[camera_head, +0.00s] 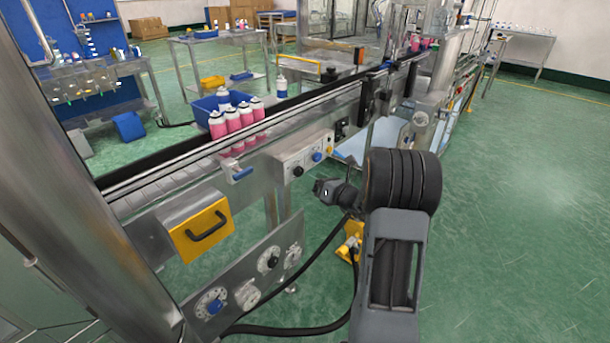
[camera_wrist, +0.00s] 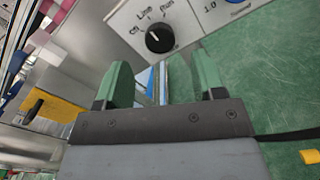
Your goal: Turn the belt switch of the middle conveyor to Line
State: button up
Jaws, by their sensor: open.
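A pale switch box (camera_head: 287,161) is fixed to the side of the conveyor. Its black belt switch knob (camera_head: 298,171) also shows in the wrist view (camera_wrist: 160,39), with the labels Off, Line and Run around it. I cannot tell surely which label the knob points at. My gripper (camera_wrist: 163,62) is open and empty, its two green fingers spread just below the knob in the wrist view and apart from it. In the head view my gripper (camera_head: 322,188) is close to the box, to the lower right of the knob.
A blue knob (camera_head: 317,157) sits right of the black one. Pink-and-white cans (camera_head: 235,120) stand on the conveyor (camera_head: 165,175). A yellow panel with a black handle (camera_head: 206,228) and a lower panel with dials (camera_head: 247,293) are at the left. Green floor at the right is clear.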

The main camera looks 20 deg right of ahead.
jog(key=v, duration=0.8)
jog(key=shift+s, duration=0.25)
jog(key=s+a+f+n+g+p, duration=0.2)
jog(key=s+a+n+g+p, duration=0.2)
jog(key=s+a+n+g, duration=1.15)
notch_tip(320, 180, up, 19)
jog(key=s+a+n+t+h+p, duration=0.2)
jog(key=n+h+p, duration=0.5)
jog(key=n, duration=1.3)
jog(key=p, duration=0.2)
jog(key=shift+n+t+h+p, duration=0.3)
jog(key=shift+n+t+p, duration=0.05)
jog(key=shift+a+r, duration=0.1)
jog(key=shift+a, duration=0.05)
